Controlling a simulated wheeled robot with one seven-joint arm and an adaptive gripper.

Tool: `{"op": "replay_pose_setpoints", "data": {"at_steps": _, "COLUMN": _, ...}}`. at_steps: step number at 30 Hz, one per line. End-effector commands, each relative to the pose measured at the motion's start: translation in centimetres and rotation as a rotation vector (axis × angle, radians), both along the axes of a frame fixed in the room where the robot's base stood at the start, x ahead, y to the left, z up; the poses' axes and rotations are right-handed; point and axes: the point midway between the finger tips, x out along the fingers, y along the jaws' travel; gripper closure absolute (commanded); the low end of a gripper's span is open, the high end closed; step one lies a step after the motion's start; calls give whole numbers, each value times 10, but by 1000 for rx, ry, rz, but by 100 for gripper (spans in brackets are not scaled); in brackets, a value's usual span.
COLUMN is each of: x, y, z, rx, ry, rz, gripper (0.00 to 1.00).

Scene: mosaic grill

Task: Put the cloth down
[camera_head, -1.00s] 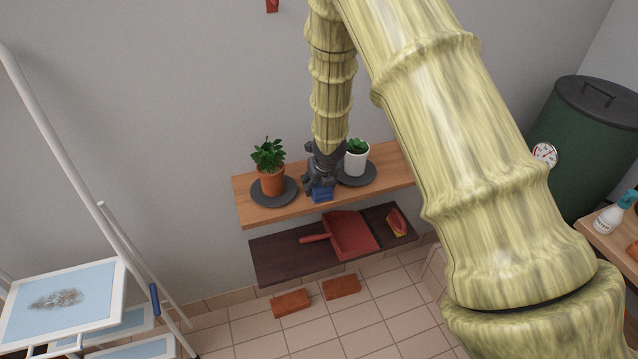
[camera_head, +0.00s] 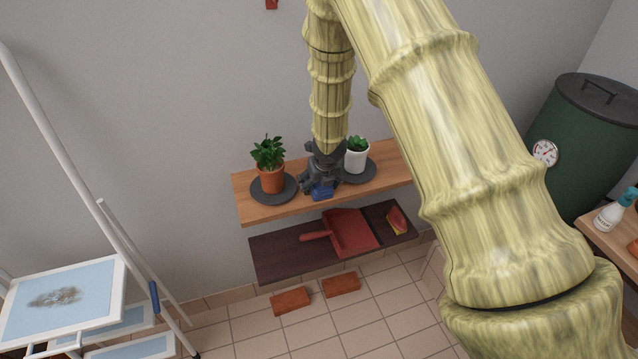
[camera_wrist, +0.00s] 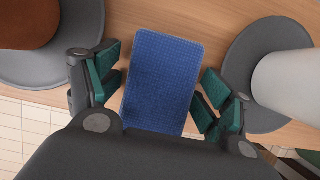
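The blue cloth (camera_wrist: 163,75) is a folded rectangle lying on the upper wooden shelf (camera_head: 258,209). It also shows in the head view (camera_head: 322,195), partly hidden by my gripper. My gripper (camera_wrist: 160,97) is open, with one green-padded finger on each side of the cloth and small gaps between pads and cloth. The cloth's near end is hidden behind the gripper body in the wrist view.
On the shelf, a terracotta pot plant (camera_head: 270,178) stands on a dark saucer (camera_head: 287,195) left of my gripper; a white pot plant (camera_head: 356,161) stands to its right. The lower shelf (camera_head: 275,262) holds a red dustpan (camera_head: 352,233).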

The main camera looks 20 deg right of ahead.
Motion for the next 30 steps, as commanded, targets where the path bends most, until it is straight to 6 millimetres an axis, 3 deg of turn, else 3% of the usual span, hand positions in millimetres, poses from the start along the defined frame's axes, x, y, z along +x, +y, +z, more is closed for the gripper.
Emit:
{"op": "replay_pose_setpoints", "data": {"at_steps": 8, "x": -1, "y": 0, "z": 14, "rx": 1, "ry": -3, "rz": -1, "gripper": 21}}
{"op": "replay_pose_setpoints", "data": {"at_steps": 30, "x": -36, "y": 8, "z": 97, "rx": 3, "ry": -4, "rz": -1, "gripper": 21}}
